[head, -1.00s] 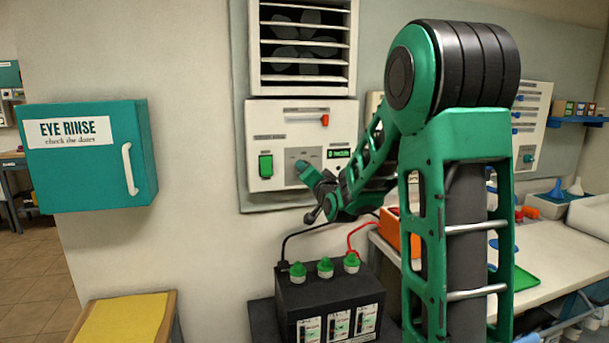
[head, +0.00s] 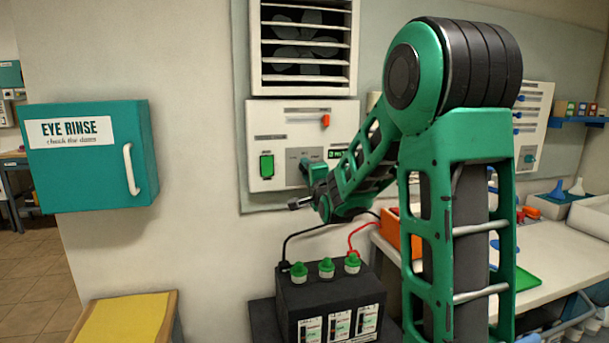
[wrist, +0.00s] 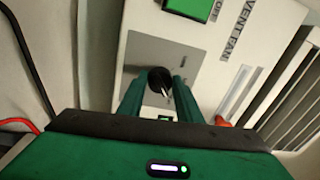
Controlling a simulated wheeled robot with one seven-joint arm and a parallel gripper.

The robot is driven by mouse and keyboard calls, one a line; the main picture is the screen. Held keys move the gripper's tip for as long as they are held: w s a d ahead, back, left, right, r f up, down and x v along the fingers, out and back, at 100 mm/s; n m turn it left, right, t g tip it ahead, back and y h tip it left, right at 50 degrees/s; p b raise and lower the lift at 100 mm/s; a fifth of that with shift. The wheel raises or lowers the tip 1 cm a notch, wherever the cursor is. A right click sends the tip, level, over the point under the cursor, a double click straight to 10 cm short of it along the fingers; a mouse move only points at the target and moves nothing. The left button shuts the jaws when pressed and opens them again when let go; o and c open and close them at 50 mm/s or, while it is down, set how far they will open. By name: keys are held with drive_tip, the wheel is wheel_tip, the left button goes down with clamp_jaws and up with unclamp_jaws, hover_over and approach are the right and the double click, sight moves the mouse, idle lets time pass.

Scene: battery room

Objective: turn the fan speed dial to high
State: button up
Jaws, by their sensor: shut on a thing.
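The fan speed dial (wrist: 157,77) is a black knob with a pale pointer mark, on a grey plate (wrist: 140,55) of the white vent fan panel (wrist: 195,65). In the wrist view its pointer slants down and right. My gripper (wrist: 159,85) has its two green fingers shut on the dial, one on each side. The vent fan (head: 302,48) sits behind slats above the panel.
A green switch (head: 266,166) is left of the dial and an orange lever (head: 326,121) above it. A black battery (head: 330,290) with red and black cables stands below. A teal eye rinse cabinet (head: 90,180) hangs to the left.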

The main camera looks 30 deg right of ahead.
drive_tip(key=shift+a+f, duration=0.15)
drive_tip(key=shift+f, duration=0.2)
drive_tip(key=o, duration=0.9)
drive_tip(key=shift+o, duration=0.7)
drive_tip(key=shift+r, duration=0.15)
drive_tip(key=v, duration=1)
drive_tip(key=shift+s, duration=0.3)
